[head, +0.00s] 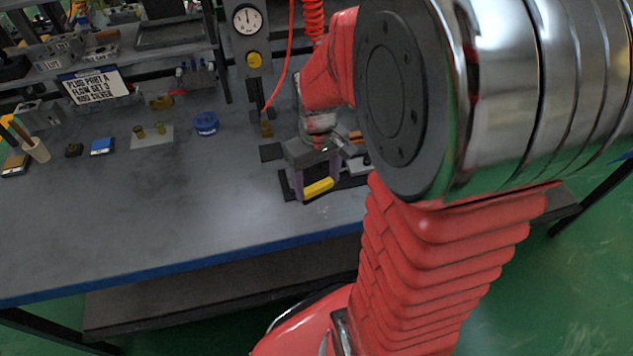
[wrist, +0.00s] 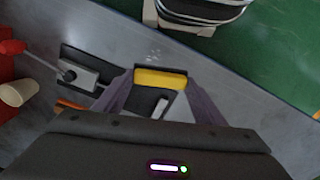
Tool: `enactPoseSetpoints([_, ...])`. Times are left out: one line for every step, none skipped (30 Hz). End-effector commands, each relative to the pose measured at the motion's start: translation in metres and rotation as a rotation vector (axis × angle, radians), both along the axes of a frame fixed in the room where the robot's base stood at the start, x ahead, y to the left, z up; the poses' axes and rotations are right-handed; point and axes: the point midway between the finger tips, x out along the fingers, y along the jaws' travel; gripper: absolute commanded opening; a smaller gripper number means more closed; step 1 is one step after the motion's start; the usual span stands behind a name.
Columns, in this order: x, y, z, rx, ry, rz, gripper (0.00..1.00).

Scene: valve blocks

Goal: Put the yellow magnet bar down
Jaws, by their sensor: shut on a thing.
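The yellow magnet bar (head: 319,187) is held between the fingertips of my gripper (head: 316,188) in the head view. In the wrist view the yellow bar (wrist: 160,78) spans the gap between the two fingers of my gripper (wrist: 160,82). My gripper is shut on it over the right part of the grey bench. Whether the bar touches the surface below cannot be told. A dark mat (wrist: 142,100) with a light grey piece on it lies under and behind the bar.
A metal block (wrist: 85,76) with a red-handled rod lies left of my gripper in the wrist view. A blue ring-shaped item (head: 206,123) and a sign (head: 93,86) stand farther left. The bench's blue front edge (head: 200,265) is near; its left front is clear.

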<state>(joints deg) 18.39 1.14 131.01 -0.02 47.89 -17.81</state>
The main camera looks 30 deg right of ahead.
Motion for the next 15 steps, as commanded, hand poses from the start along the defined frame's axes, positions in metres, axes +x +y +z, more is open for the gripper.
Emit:
enactPoseSetpoints([0.0,0.0,0.0,0.0,0.0,0.0,0.43])
enactPoseSetpoints([0.0,0.0,0.0,0.0,0.0,0.0,0.43])
enactPoseSetpoints([0.0,0.0,0.0,0.0,0.0,0.0,0.43])
enactPoseSetpoints([0.0,0.0,0.0,0.0,0.0,0.0,0.43])
enactPoseSetpoints([0.0,0.0,0.0,0.0,0.0,0.0,0.43])
enactPoseSetpoints([0.0,0.0,0.0,0.0,0.0,0.0,0.43])
enactPoseSetpoints([0.0,0.0,0.0,0.0,0.0,0.0,0.43])
enactPoseSetpoints([0.001,0.0,0.0,0.0,0.0,0.0,0.43])
enactPoseSetpoints([0.002,0.0,0.0,0.0,0.0,0.001,0.43])
enactPoseSetpoints([0.003,0.001,0.0,0.0,0.0,0.001,0.43])
enactPoseSetpoints([0.006,0.002,0.0,0.0,0.0,0.002,0.43])
enactPoseSetpoints([0.01,0.003,0.0,0.0,-0.001,0.003,0.43])
enactPoseSetpoints([0.014,0.004,0.001,0.0,-0.001,0.004,0.43])
enactPoseSetpoints([0.019,0.006,0.001,0.0,-0.001,0.005,0.43])
enactPoseSetpoints([0.027,0.008,0.001,0.0,0.0,0.005,0.43])
